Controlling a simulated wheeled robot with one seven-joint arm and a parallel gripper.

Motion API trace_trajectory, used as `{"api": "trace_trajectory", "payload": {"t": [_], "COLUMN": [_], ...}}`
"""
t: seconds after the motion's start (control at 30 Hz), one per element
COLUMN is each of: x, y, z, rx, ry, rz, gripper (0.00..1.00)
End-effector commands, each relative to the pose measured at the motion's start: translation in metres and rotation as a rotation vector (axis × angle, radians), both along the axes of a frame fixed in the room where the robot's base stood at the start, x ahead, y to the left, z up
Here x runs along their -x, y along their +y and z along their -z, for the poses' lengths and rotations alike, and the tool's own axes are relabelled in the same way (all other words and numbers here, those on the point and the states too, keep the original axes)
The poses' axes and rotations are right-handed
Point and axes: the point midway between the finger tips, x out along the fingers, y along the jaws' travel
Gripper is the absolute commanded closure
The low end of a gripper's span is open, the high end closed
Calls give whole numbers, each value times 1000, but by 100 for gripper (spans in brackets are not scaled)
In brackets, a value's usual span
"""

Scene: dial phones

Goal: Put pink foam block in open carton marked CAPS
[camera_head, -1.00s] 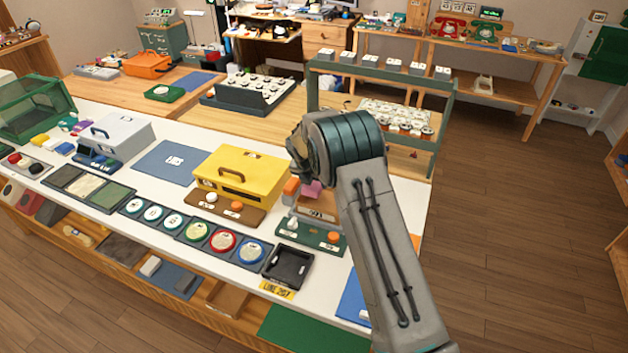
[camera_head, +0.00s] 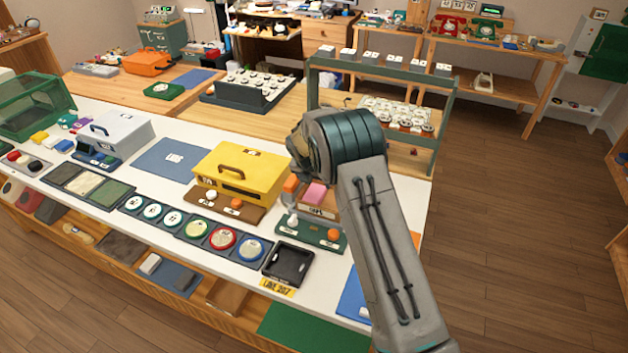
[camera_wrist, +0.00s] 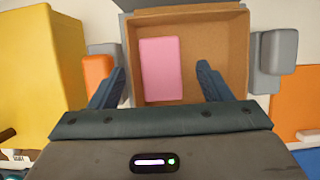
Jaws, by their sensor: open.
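The pink foam block (camera_wrist: 161,69) lies inside the open brown carton (camera_wrist: 237,50) in the wrist view, toward its left side. In the head view the block (camera_head: 317,194) shows pink above the carton's marked front (camera_head: 319,212); the marking is too small to read surely. My gripper (camera_wrist: 160,83) is open, with one finger on each side of the block and visible gaps between. It holds nothing. In the head view my arm hides the gripper's fingers and part of the carton.
A yellow box (camera_head: 243,176) with a handle stands left of the carton. An orange block (camera_head: 291,183) sits between them. A green board (camera_head: 322,238) with knobs and a black tray (camera_head: 288,262) lie in front. Several dials line the counter (camera_head: 170,238).

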Motion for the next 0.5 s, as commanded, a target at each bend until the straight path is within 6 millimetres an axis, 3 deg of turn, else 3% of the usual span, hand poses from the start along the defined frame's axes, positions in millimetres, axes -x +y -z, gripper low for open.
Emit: {"api": "trace_trajectory", "payload": {"t": [0.5], "x": [30], "y": [13], "z": [-86], "rx": [-2], "ry": [-4], "rz": [0], "gripper": [28]}}
